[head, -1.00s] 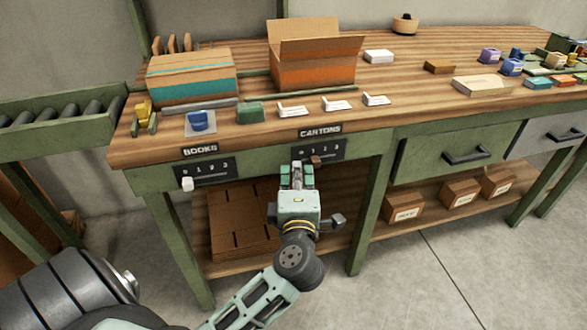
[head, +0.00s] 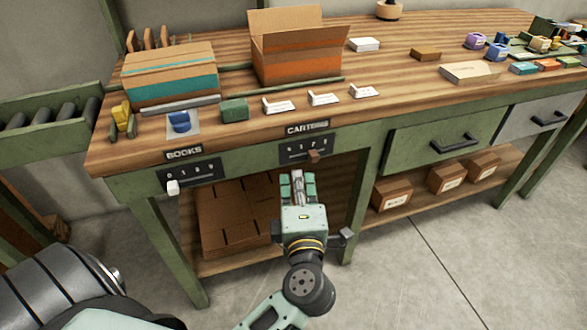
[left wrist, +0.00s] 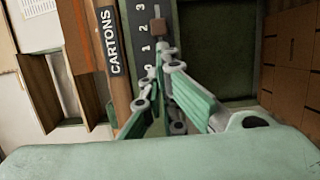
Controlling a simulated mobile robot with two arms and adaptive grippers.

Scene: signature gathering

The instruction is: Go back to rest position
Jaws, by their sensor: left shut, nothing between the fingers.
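My left gripper (head: 298,184) is in front of the workbench, just below the CARTONS slider panel (head: 307,148). It is shut and empty. In the left wrist view the closed fingertips (left wrist: 160,78) point toward the panel and its brown slider knob (left wrist: 158,27), with the gripper apart from the knob as far as I can tell. The brown knob also shows in the head view (head: 314,155). The BOOKS panel (head: 190,178) with a white knob (head: 173,187) is to the left. My right gripper is not in view.
The wooden bench top (head: 400,100) carries a closed box (head: 170,75), an open carton (head: 297,62), white cards and a blue stamp (head: 180,122). A lower shelf (head: 400,200) holds small cartons and flat cardboard. The floor (head: 440,270) in front at right is clear.

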